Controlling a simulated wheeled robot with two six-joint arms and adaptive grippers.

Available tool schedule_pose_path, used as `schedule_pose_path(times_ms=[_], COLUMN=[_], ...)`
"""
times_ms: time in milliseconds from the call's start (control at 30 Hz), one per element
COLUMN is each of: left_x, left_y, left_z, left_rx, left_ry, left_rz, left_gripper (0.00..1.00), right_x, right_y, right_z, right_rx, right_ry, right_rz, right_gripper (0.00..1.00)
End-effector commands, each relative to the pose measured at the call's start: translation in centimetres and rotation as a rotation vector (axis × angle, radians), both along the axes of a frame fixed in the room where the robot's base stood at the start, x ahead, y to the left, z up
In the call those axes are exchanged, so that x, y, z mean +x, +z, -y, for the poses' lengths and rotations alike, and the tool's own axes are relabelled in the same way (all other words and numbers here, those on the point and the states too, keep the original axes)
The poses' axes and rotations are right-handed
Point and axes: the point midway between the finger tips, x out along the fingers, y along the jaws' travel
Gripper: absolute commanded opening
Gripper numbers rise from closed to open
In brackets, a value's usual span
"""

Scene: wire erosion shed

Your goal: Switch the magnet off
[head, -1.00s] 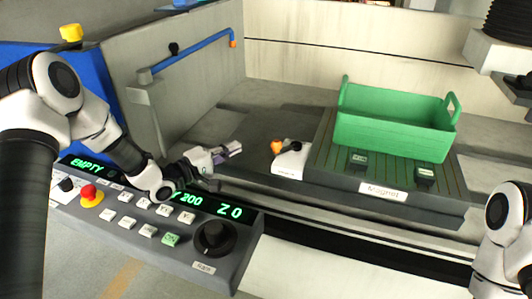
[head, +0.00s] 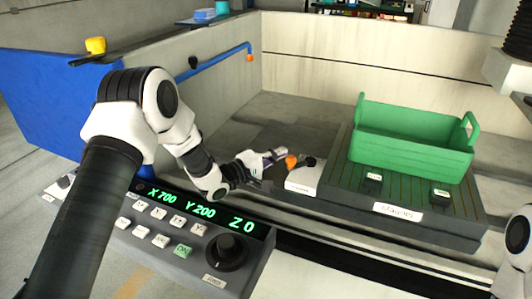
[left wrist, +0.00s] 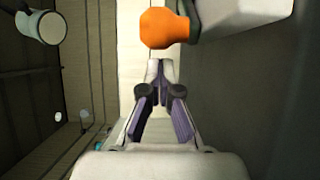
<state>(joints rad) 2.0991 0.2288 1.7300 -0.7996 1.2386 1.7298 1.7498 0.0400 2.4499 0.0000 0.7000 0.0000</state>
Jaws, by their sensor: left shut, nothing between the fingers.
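The magnet (head: 337,193) is a dark, ribbed plate with a white label on its front. A white switch block (head: 304,178) sits at its left end, with a dark lever tipped by an orange knob (head: 291,162). My left gripper (head: 280,153) is shut and empty, just left of the orange knob. In the left wrist view the orange knob (left wrist: 163,28) is just beyond the shut fingertips (left wrist: 159,64); I cannot tell whether they touch it. My right gripper is out of view; only part of my right arm shows at the right edge.
A green crate (head: 410,150) stands on the magnet. A control panel (head: 150,232) with a lit readout and buttons lies below my left arm. A blue pipe (head: 215,62) runs along the left tank wall. A machine head (head: 512,70) hangs at the top right.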

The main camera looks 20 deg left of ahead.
Motion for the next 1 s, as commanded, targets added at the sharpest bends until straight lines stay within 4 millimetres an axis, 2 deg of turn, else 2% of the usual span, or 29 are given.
schedule_pose_path(times_ms=[200,1000], left_x=[-1.5,-2.0], left_y=[0.1,0.1], left_z=[1.2,1.5], left_rx=[0.001,0.001], left_ry=[0.000,0.065], left_rz=[0.003,0.002], left_gripper=[0.00,0.00], right_x=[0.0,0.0], right_y=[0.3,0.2], right_z=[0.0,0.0], right_rx=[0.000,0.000], right_ry=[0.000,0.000], right_rz=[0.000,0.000], right_gripper=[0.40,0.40])
